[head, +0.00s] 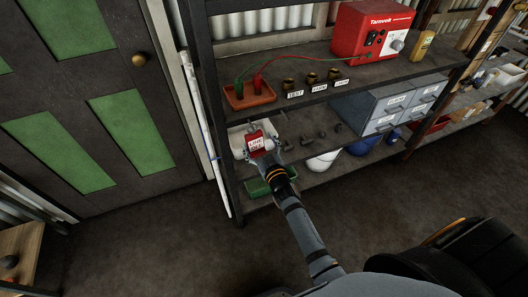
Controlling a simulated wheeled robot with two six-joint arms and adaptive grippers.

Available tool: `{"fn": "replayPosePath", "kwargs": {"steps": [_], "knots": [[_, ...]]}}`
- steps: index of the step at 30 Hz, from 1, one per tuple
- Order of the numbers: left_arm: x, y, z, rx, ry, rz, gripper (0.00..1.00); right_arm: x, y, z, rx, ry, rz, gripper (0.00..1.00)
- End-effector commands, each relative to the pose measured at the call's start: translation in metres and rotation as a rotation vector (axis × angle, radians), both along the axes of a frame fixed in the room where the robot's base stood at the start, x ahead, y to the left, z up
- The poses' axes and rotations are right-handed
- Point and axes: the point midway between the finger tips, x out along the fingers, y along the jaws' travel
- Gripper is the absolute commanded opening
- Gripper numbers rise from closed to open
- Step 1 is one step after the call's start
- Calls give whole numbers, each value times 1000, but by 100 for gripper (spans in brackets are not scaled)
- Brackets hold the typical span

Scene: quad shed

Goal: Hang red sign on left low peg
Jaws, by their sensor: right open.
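The red sign (255,141) with a white label shows on the lower shelf at the left, in front of a white tray (237,143). My right gripper (262,149) is open right at the sign, with its fingers near the sign's lower part. Contact between them cannot be told. Several small dark grey pieces (306,139) stand to the right of the sign on the same level; I cannot tell whether they are pegs. No left low peg can be made out clearly. My left gripper is not in view.
The shelf above holds an orange tray (249,97) with green and red leads, several brass pieces (311,78) over labels, and a red tester (371,32). Grey drawers (392,103) stand right. A green tray (268,182) lies below. A dark shelf post (212,110) stands left.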

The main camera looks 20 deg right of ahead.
Motion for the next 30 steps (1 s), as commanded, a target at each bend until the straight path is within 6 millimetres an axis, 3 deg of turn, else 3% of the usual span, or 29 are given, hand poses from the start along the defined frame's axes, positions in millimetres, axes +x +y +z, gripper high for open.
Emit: {"fn": "replayPosePath", "kwargs": {"steps": [6,12,18,26,28,30], "knots": [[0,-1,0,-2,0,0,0,-55,-2,-1,2,4,0,83],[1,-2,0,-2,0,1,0,-91,-3,0,1,1,1,83],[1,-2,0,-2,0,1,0,-103,-3,1,0,0,0,83],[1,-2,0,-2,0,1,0,-102,-3,0,1,0,0,83],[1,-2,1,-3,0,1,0,-103,-3,-6,2,16,0,83],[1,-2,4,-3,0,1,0,-105,-4,-30,10,72,-1,83]]}}
